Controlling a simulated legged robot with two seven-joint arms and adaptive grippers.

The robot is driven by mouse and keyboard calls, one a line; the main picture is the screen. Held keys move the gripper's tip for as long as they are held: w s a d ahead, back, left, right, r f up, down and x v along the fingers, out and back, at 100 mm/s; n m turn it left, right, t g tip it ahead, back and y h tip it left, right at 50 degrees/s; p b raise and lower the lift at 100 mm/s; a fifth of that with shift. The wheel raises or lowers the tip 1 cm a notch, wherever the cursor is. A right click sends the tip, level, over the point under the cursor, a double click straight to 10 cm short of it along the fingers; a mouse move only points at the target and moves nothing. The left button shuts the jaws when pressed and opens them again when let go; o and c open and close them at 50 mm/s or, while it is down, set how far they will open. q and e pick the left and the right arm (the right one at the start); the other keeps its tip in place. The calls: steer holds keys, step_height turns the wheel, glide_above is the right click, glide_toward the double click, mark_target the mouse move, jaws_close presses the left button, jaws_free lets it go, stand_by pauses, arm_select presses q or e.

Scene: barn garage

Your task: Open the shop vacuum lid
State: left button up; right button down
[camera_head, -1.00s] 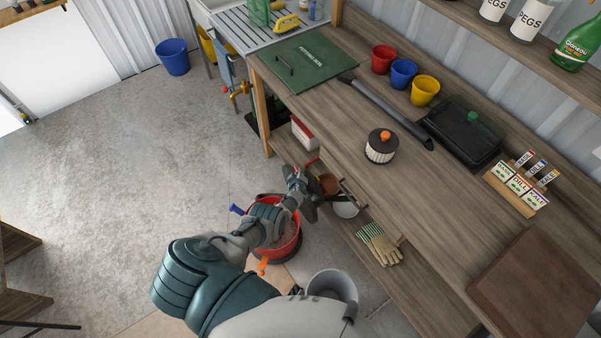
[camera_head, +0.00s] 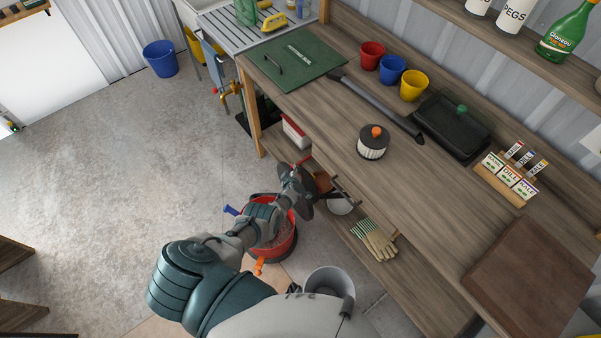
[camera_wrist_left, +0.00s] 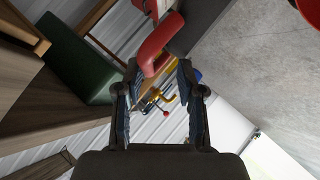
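A round red drum (camera_head: 284,246) stands on the floor beside the bench, with a blue tab (camera_head: 231,210) and an orange tab (camera_head: 259,267) at its rim. It looks like the shop vacuum, but my left arm covers much of it and its lid is hard to make out. My left gripper (camera_head: 302,186) is past the drum's far right side, at the lower shelf's edge. In the left wrist view my gripper (camera_wrist_left: 158,78) is open, with a thick curved red handle (camera_wrist_left: 158,48) just beyond and between the fingertips. Contact is unclear. My right gripper is out of view.
The wooden bench (camera_head: 330,130) overhangs the lower shelf (camera_head: 400,285). Gloves (camera_head: 375,238) lie on that shelf, and a red-and-white box (camera_head: 295,132) is farther back. A grey bucket (camera_head: 330,284) stands near the drum.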

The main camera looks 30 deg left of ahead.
arm_select(q)
steer(key=s+d+r+p, duration=0.4)
steer(key=d+r+p, duration=0.7)
steer(key=d+r, duration=0.2)
steer(key=shift+d+r, duration=0.35)
stand_by(1.0)
stand_by(0.4)
